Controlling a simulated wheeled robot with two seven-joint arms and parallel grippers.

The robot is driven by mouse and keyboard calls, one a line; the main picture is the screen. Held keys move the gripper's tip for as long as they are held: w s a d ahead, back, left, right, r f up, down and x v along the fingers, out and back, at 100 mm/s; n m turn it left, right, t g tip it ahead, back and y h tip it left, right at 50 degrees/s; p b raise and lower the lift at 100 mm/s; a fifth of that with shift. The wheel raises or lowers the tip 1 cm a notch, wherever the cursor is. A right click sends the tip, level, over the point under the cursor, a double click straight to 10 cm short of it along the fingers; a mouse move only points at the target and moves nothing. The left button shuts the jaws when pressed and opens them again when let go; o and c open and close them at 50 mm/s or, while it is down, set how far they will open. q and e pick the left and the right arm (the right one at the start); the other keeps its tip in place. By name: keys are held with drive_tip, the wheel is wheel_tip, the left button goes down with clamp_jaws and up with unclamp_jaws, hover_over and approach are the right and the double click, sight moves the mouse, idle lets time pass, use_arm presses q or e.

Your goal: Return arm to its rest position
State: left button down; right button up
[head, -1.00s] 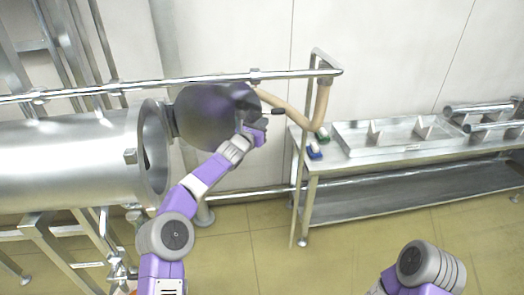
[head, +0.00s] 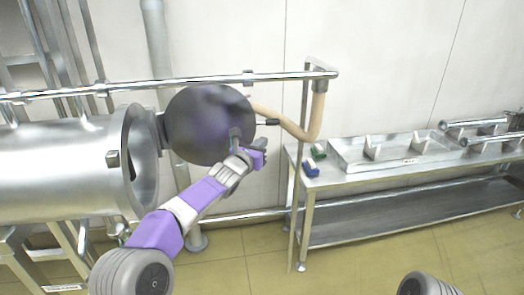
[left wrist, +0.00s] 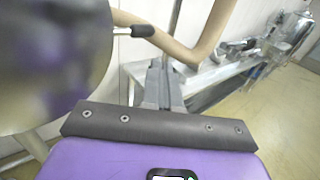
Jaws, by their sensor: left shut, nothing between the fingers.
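My left arm comes in from the lower left in the head view. Its gripper (head: 256,150) is in front of the lower right edge of a round dark metal door (head: 205,112); whether they touch I cannot tell. The door hangs open at the end of the steel cylinder (head: 60,160). In the left wrist view the gripper's fingers (left wrist: 163,85) are together and empty, with the blurred door (left wrist: 45,60) close at the left. Of my right arm, only a grey rounded link shows at the lower right of the head view; its gripper is out of view.
A steel table (head: 400,180) at the right holds a tray (head: 350,160), and green and blue items. The floor (head: 380,262) in front is clear.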

use_arm(q)
drive_tip(key=s+a+f+m+g+y+p, duration=0.15)
drive_tip(key=s+f+m+g, duration=0.35)
drive_tip(key=f, duration=0.7)
drive_tip(key=s+a+f+m+g+y+p, duration=0.15)
drive_tip(key=s+f+m, duration=0.4)
drive_tip(key=f, duration=0.75)
drive_tip(key=s+a+f+m+g+p, duration=0.1)
drive_tip(key=s+f+m+g+p, duration=0.15)
drive_tip(key=s+f+g, duration=0.65)
drive_tip(key=s+a+f+m+t+y+p, duration=0.1)
drive_tip(key=s+a+f+m+p, duration=0.1)
drive_tip(key=s+f+m, duration=0.9)
drive_tip(key=s+d+m+g+h, duration=0.1)
drive_tip(key=s+m, duration=0.1)
drive_tip(key=s, duration=0.6)
drive_tip(key=s+d+f+m+p, duration=0.1)
drive_tip(key=s+d+m, duration=0.1)
drive_tip(key=s, duration=0.6)
drive_tip(key=shift+d+f+m+g+h, duration=0.15)
drive_tip(key=shift+d+m+g+h, duration=0.2)
drive_tip(key=shift+m, duration=0.25)
drive_tip(key=shift+a, duration=0.1)
